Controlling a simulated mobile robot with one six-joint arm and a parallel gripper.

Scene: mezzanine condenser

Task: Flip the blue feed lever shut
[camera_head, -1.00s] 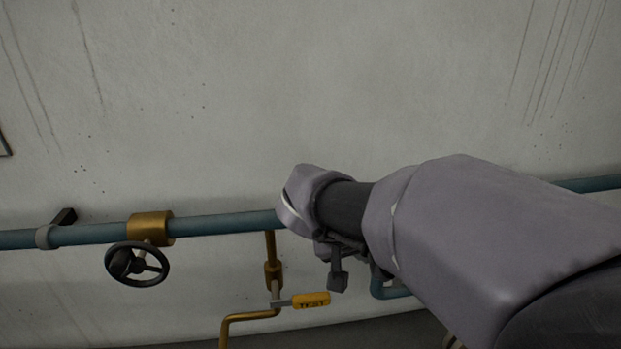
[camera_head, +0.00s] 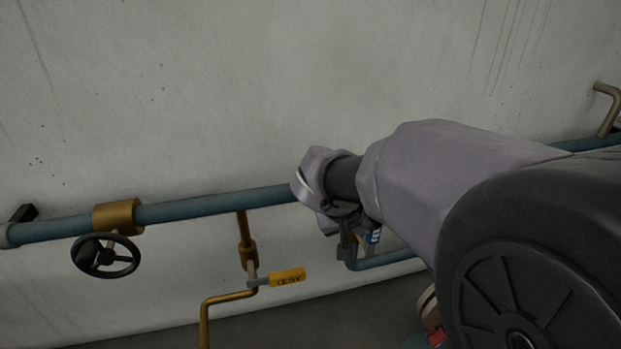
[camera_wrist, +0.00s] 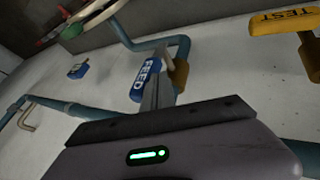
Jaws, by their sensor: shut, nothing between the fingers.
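In the head view a small part of the blue lever (camera_head: 373,236) shows just right of my gripper (camera_head: 346,248), under my wrist. The rest is hidden by my arm.
A yellow TEST lever (camera_head: 287,277) is on a brass branch left of my gripper; it also shows top right in the wrist view (camera_wrist: 285,20). A black handwheel (camera_head: 106,257) is farther left on the blue pipe (camera_head: 215,205). A small blue tag (camera_wrist: 78,71) is left of the lever.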

